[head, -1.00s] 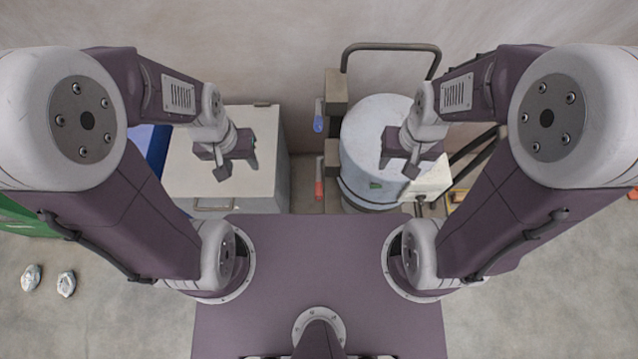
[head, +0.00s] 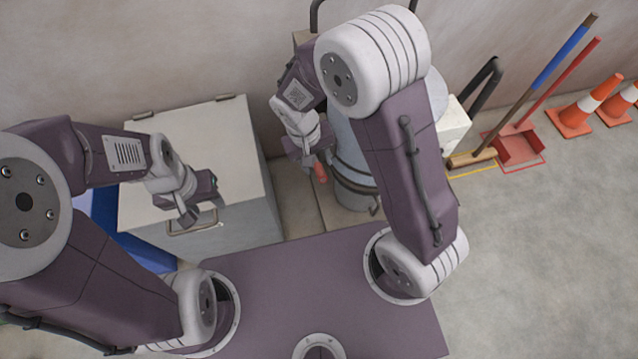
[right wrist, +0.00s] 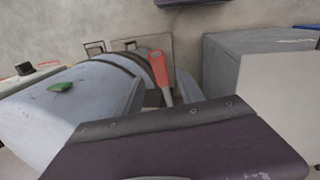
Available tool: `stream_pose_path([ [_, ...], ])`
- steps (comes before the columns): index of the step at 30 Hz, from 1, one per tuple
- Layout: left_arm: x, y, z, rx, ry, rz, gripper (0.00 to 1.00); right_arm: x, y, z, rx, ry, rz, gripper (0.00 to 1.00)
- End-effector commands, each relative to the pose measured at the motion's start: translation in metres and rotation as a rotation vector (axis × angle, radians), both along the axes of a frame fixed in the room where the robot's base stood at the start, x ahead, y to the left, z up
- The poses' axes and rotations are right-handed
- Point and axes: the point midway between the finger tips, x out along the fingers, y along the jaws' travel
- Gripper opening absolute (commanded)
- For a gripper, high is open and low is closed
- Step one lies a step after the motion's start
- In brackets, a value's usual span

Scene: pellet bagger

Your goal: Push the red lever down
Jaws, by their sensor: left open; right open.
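The red lever (head: 320,172) shows in the head view just below my right gripper (head: 308,158), in front of the grey drum. In the right wrist view the red lever (right wrist: 159,72) stands tilted, in line with the gap between the fingers. My right gripper is open and close to it; I cannot tell whether they touch. My left gripper (head: 203,212) is open and empty, over the front of a pale cabinet. The lever's lower end is partly hidden in the wrist view.
The grey drum (head: 352,170) stands behind my right arm. The pale cabinet (head: 215,125) with a front handle is at left. A broom (head: 555,68), a red dustpan (head: 519,148) and orange cones (head: 572,116) are at right.

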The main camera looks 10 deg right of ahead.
Motion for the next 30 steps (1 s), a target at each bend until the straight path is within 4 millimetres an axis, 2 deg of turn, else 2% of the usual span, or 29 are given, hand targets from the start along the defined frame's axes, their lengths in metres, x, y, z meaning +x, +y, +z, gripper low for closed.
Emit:
stream_pose_path([
  [2,0.000,0.000,0.002,0.000,-0.001,0.000,0.45,0.000,0.000,0.000,0.000,0.000,0.000,0.45],
  [4,0.000,0.000,-0.002,0.000,-0.001,0.000,0.45,0.000,-0.002,-0.008,0.000,0.002,-0.001,0.45],
  [12,0.000,0.000,-0.021,0.000,0.000,0.000,0.45,0.000,-0.012,-0.065,0.000,0.004,-0.002,0.45],
  [15,0.000,0.000,-0.025,0.000,0.000,0.000,0.45,0.001,-0.014,-0.078,0.000,0.002,-0.001,0.45],
  [19,0.000,0.000,-0.027,0.000,0.000,0.000,0.45,0.002,-0.016,-0.086,0.001,0.001,-0.002,0.45],
  [26,0.000,0.000,-0.027,0.000,0.000,0.000,0.45,0.002,-0.016,-0.087,0.001,0.000,-0.002,0.45],
  [27,0.000,0.000,-0.027,0.000,0.000,0.000,0.45,0.002,-0.016,-0.087,0.001,0.000,-0.002,0.40],
  [30,0.000,0.000,-0.027,0.000,0.000,0.000,0.45,0.002,-0.016,-0.087,0.001,0.000,-0.002,0.12],
])
